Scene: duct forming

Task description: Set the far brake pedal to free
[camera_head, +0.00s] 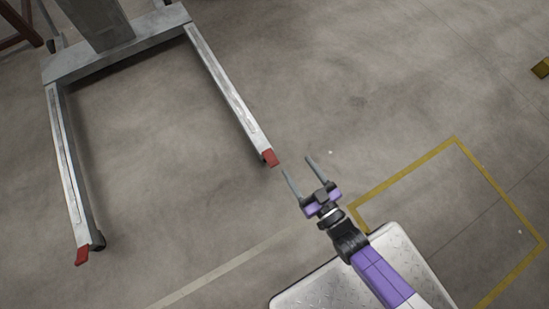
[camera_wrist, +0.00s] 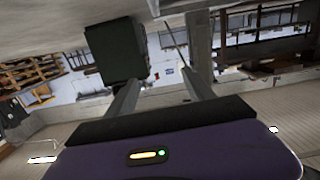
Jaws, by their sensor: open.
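A grey metal stand (camera_head: 85,66) with two long legs is at the upper left in the head view. Each leg ends in a red brake pedal: one pedal (camera_head: 270,157) is at the tip of the right leg, the other pedal (camera_head: 82,256) at the tip of the left leg, farther from my arm. Their settings are too small to tell. My gripper (camera_head: 296,164) is open and empty, just right of the right leg's pedal in the picture; I cannot tell its height. In the wrist view my open fingers (camera_wrist: 162,76) show with nothing between them, and I make out no pedal.
Bare concrete floor lies between the legs and around them. A yellow floor line (camera_head: 405,178) marks an area at the right. A reddish frame (camera_head: 18,22) stands at the upper left. The wrist view shows a dark green box (camera_wrist: 116,50) and a grey post (camera_wrist: 199,45).

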